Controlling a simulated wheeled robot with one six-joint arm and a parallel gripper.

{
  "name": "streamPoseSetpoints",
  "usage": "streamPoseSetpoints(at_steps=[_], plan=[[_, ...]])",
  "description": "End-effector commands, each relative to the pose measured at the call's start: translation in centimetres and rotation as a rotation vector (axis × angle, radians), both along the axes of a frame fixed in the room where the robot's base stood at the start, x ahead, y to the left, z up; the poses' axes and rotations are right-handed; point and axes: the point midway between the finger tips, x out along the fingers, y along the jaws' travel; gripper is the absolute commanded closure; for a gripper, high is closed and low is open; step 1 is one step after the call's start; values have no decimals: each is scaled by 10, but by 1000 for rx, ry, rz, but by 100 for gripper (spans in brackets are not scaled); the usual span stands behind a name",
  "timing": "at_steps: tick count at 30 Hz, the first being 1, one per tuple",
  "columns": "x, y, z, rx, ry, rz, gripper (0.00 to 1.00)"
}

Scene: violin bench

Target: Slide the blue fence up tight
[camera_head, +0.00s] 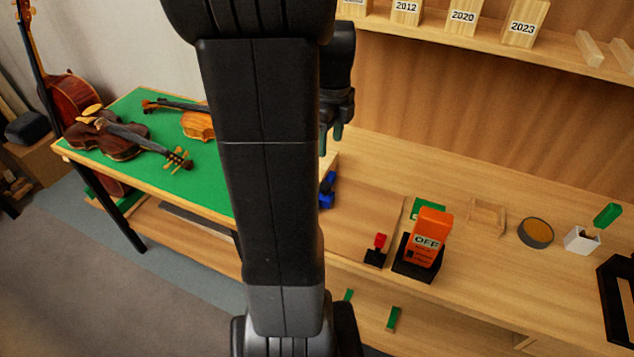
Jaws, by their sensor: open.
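A small blue piece (327,191), which looks like the blue fence, shows at the left part of the wooden bench, just right of my arm. My arm hides what lies to its left, so I cannot tell what the blue piece touches or whether a gap is there. My gripper (333,138) is open, with its dark fingers pointing down above and behind the blue piece in the picture. It appears apart from it, and nothing shows between the fingers.
Right of the blue piece stand a red-topped black switch (376,250) and an orange "OFF" block (428,238) in a black holder. A round tin (535,232) and white box (582,239) stand further right. Violins lie on a green table (185,183) at left.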

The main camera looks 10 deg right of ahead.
Motion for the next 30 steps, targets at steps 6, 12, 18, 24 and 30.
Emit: streamPoseSetpoints(at_steps=[6, 12, 18, 24, 30], plan=[[1, 2, -5, -14, 1, -44, 50], [1, 2, -39, -12, 4, -43, 50], [0, 2, -83, -12, 4, -43, 50], [1, 2, -116, -11, 2, -42, 50], [1, 2, -133, -12, -1, -42, 50]])
